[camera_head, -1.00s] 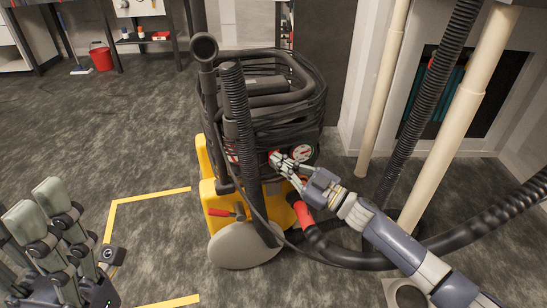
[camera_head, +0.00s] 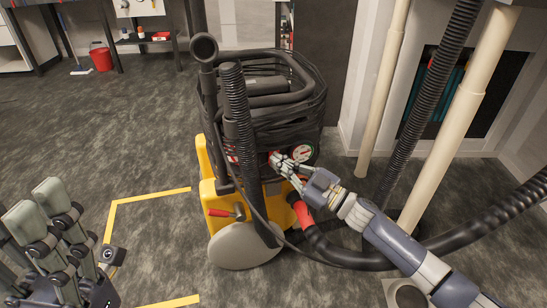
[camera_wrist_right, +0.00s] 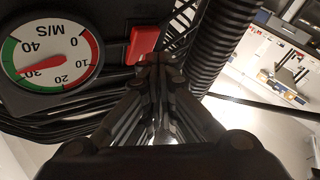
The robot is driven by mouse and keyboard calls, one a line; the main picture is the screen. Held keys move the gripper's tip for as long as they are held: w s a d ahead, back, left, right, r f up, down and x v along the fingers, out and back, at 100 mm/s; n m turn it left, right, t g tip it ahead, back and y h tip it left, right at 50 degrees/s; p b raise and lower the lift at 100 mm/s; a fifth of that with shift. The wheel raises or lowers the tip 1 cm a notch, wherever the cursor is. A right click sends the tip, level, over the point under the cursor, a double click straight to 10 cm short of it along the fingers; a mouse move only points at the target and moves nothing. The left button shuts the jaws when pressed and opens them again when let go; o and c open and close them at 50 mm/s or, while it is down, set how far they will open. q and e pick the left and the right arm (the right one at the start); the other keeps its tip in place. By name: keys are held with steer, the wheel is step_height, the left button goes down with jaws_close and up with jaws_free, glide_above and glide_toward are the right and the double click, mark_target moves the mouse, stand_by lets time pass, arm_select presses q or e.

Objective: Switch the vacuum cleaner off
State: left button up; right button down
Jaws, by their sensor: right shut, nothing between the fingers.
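The vacuum cleaner (camera_head: 213,199) is yellow and black and stands upright in the middle of the head view. A red switch (camera_wrist_right: 145,43) shows on its black panel in the right wrist view, beside a round M/S gauge (camera_wrist_right: 47,62). My right gripper (camera_head: 275,158) is shut and empty at the panel. Its fingertips (camera_wrist_right: 158,62) are just below the switch in the wrist view; I cannot tell whether they touch it. My left gripper (camera_head: 38,206) is open and empty at the lower left, far from the vacuum cleaner.
A thick black hose (camera_head: 450,242) runs from the vacuum cleaner to the right, behind my right arm. Pale pipes (camera_head: 458,118) stand at the right. Yellow tape (camera_head: 150,195) marks the floor. A red bucket (camera_head: 102,58) stands at the back left. The floor at left is mostly clear.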

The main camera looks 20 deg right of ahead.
steer(key=shift+w, duration=0.15)
steer(key=shift+w, duration=0.25)
steer(key=shift+w+d+r, duration=0.25)
steer(key=shift+w, duration=0.2)
stand_by(1.1)
